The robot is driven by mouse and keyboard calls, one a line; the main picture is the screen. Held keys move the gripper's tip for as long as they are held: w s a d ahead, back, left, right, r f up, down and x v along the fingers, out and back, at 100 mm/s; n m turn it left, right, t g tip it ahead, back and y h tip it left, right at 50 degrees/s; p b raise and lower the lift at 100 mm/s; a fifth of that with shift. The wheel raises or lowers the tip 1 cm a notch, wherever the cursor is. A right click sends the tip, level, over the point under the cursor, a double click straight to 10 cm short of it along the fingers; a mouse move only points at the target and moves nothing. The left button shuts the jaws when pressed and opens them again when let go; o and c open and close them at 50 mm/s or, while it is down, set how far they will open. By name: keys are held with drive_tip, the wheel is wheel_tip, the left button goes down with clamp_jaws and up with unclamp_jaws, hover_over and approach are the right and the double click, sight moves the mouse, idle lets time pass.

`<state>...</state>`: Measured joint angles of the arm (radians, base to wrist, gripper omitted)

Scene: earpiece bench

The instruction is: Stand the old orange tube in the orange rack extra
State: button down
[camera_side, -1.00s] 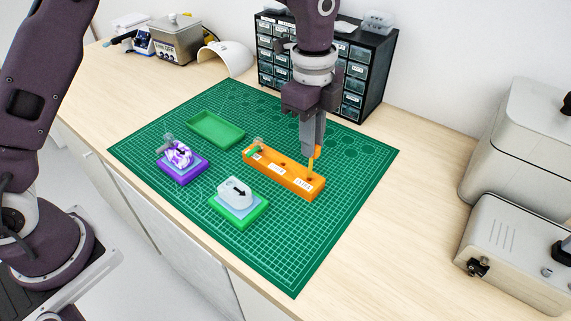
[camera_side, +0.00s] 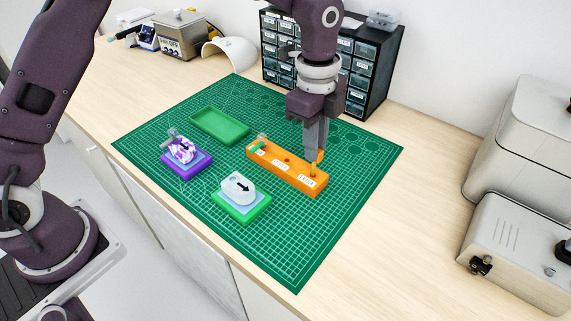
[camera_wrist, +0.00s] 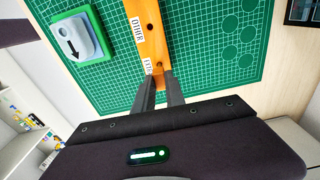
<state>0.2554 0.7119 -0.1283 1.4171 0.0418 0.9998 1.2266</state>
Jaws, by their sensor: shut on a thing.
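The orange rack (camera_side: 298,179) lies on the green cutting mat, with labelled holes along its top; it also shows in the wrist view (camera_wrist: 146,14). My gripper (camera_side: 314,154) points straight down over the rack's near right end, shut on the orange tube (camera_side: 313,170). Only a little of the tube shows between and below the fingers; it looks upright at the end hole by the extra label. How deep it sits is hidden. In the wrist view the fingertips (camera_wrist: 158,76) meet at that end of the rack.
A green-capped piece (camera_side: 257,148) stands at the rack's far left end. A green tray (camera_side: 219,127), a purple stand (camera_side: 187,163) with a patterned earpiece, and a green stand (camera_side: 242,208) with a white arrow-marked piece are on the mat. A drawer cabinet (camera_side: 375,75) stands behind.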

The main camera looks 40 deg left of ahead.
drive_tip(key=shift+f, duration=0.3)
drive_tip(key=c, duration=1.3)
unclamp_jaws()
drive_tip(key=r, duration=0.7)
drive_tip(key=shift+a+r, duration=0.1)
drive_tip(key=shift+a, duration=0.1)
